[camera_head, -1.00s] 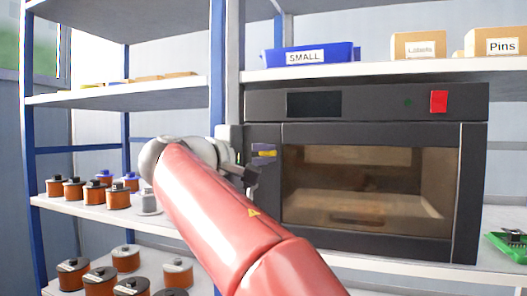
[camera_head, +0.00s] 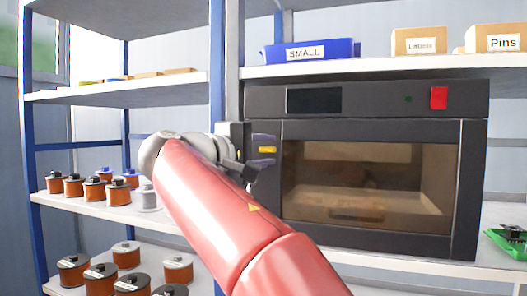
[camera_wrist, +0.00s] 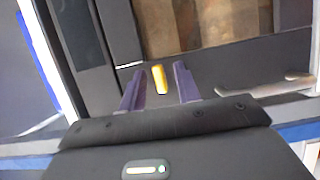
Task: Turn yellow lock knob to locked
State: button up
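The yellow lock knob (camera_head: 266,150) is a small bar on the left front of the dark coil winder (camera_head: 465,190). In the wrist view the knob (camera_wrist: 159,79) stands upright between my fingers, with a gap on each side. My gripper (camera_head: 264,149) is at the machine's left front edge, one purple finger above the knob and one below. In the wrist view my gripper (camera_wrist: 159,88) is open, and neither finger visibly touches the knob. Whether the fingertips reach past the knob's face is hard to tell.
The winder's glass door (camera_head: 370,185) is closed, right of the knob. A red button (camera_head: 438,98) is at its upper right. A blue SMALL bin (camera_head: 308,51) and cardboard boxes stand on the shelf above. Several copper spools (camera_head: 118,195) stand on the left shelves. A green tray (camera_head: 510,243) lies at right.

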jog(key=v, duration=0.7)
jog(key=shift+s+a, duration=0.25)
jog(key=shift+a, duration=0.05)
jog(key=s+d+f+m+g+y, duration=0.1)
jog(key=s+d+f+g+y, duration=0.15)
jog(key=d+f, duration=0.65)
jog(key=s+d+f+g+y, duration=0.2)
jog(key=d+f+g+y, duration=0.1)
jog(key=d+f, duration=0.6)
jog(key=s+d+f+m+g+y, duration=0.1)
jog(key=s+f+m+y, duration=0.2)
jog(key=s+f, duration=0.5)
jog(key=s+d+f+m+g+y, duration=0.1)
jog(key=s+f+m, duration=0.4)
jog(key=f, duration=0.9)
jog(key=s+d+y, duration=0.1)
jog(key=s+y, duration=0.1)
jog(key=s, duration=0.1)
jog(key=shift+s, duration=0.4)
jog(key=shift+f+y, duration=0.1)
jog(key=shift+y, duration=0.15)
